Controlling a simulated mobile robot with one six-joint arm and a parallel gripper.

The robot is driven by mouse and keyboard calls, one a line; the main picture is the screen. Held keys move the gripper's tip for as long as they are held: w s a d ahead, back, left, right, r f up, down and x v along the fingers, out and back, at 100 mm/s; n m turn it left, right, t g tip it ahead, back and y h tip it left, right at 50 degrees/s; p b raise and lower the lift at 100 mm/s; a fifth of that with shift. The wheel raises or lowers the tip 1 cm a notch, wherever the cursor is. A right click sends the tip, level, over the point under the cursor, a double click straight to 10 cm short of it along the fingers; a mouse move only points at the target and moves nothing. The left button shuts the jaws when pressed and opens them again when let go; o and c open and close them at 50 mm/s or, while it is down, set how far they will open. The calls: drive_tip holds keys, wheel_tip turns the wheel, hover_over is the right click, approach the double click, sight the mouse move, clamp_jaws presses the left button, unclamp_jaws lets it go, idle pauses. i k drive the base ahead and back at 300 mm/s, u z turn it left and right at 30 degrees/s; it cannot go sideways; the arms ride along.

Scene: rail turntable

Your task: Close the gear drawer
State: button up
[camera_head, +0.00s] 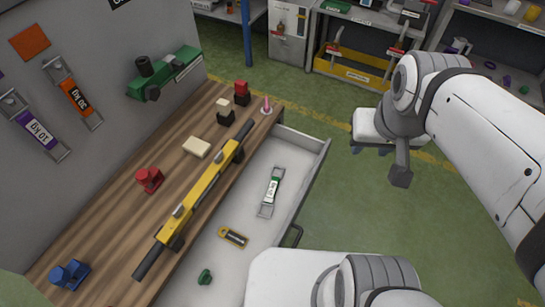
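The gear drawer (318,148) is pulled out from under the wooden bench top. Its light grey tray holds a silver strap-like piece with a green and white label (271,190), a yellow and black item (233,237) and a small green piece (205,277). A dark handle (293,236) shows on the drawer's outer right side, partly near my white arm link. A dark end part of my arm, seemingly my gripper (400,176), hangs over the green floor to the right, apart from the drawer. Its fingers cannot be made out.
The wooden bench (119,213) carries a long yellow bar (205,194), a red piece (149,179), a blue piece (69,275) and small blocks. A yellow bin (352,73) and shelves stand at the back. Green floor (345,205) is clear right of the drawer.

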sight(303, 156)
drive_tip(key=u, duration=1.1)
drive_tip(key=i, duration=0.3)
drive_tip(key=z, duration=0.35)
drive_tip(key=k, duration=0.65)
